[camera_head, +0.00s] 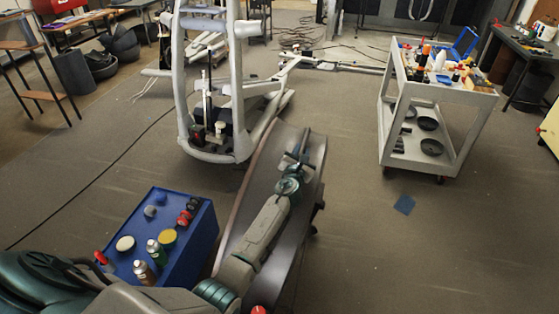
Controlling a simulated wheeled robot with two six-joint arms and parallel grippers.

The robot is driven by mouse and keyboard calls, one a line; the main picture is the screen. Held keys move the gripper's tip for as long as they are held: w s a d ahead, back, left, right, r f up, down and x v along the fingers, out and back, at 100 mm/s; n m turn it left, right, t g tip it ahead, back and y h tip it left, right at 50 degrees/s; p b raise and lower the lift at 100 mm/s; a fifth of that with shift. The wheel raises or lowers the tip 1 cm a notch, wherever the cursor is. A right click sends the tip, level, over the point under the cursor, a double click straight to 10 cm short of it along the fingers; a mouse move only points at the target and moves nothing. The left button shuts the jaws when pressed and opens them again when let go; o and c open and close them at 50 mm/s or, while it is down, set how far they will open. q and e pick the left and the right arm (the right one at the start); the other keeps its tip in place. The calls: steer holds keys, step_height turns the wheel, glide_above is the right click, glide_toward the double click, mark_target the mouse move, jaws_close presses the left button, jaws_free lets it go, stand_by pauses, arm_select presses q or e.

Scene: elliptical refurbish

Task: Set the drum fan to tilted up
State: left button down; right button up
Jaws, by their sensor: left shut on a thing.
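The drum fan (306,208) is the large dark grey drum in the middle of the head view. I see its broad curved outer band, running from lower left to upper right. My left arm reaches across it from the bottom. My left gripper (298,156) is at the drum's far upper part, shut on a part of the fan; its fingertips are small here and the held part is mostly hidden. The arm hides much of the band, and I cannot tell the drum's exact tilt. My right gripper is out of view.
A blue box (203,236) with cans and jars on top stands close left of the fan. A grey-white elliptical trainer (182,75) stands just behind. A white cart (455,95) with tools is at the right. The floor (430,260) at the lower right is mostly clear.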

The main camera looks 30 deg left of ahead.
mark_target(314, 160)
arm_select(q)
steer(key=shift+m, duration=0.5)
steer(key=d, duration=0.1)
steer(key=d+f+b, duration=0.1)
steer(key=d, duration=0.1)
steer(key=d+f, duration=0.1)
steer(key=shift+w+d+f, duration=0.2)
steer(key=shift+w+d, duration=0.05)
steer(key=shift+w, duration=0.15)
steer(key=w+d+f+b, duration=0.1)
steer(key=d+f+b, duration=0.1)
steer(key=d, duration=0.3)
steer(key=shift+d+b, duration=0.35)
steer(key=shift+b, duration=0.45)
steer(key=c, duration=1.6)
jaws_free()
steer(key=shift+w, duration=0.1)
steer(key=o, duration=0.3)
steer(key=shift+d, duration=0.15)
steer(key=shift+w+r, duration=0.15)
steer(key=shift+r, duration=0.05)
steer(key=shift+r, duration=0.1)
